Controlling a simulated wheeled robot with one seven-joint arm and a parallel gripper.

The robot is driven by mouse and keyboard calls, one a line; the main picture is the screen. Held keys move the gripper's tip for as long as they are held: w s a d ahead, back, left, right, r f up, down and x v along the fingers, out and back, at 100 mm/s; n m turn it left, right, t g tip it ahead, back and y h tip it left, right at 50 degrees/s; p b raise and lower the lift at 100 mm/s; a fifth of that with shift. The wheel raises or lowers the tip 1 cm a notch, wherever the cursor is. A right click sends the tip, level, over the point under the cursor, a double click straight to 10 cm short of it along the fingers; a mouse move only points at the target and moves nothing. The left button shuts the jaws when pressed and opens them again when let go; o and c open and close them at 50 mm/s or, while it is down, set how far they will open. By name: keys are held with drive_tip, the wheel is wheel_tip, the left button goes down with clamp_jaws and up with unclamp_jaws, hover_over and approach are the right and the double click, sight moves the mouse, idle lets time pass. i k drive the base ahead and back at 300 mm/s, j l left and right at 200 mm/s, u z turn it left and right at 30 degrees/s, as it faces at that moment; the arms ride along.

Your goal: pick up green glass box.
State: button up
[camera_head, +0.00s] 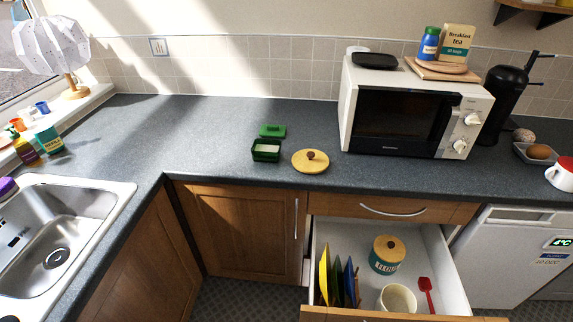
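A small green box (265,154) sits on the dark worktop near its front edge, left of the microwave. My gripper is not in view.
A round wooden lid (310,162) with a knob lies right of the box. The white microwave (411,111) stands further right. An open drawer (440,262) below holds a flour jar, a cream pot, a red scoop and upright plates.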

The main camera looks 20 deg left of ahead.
sight(263, 150)
drive_tip(key=i+u, duration=0.75)
drive_tip(key=i+l+u, duration=0.35)
drive_tip(key=i, duration=0.35)
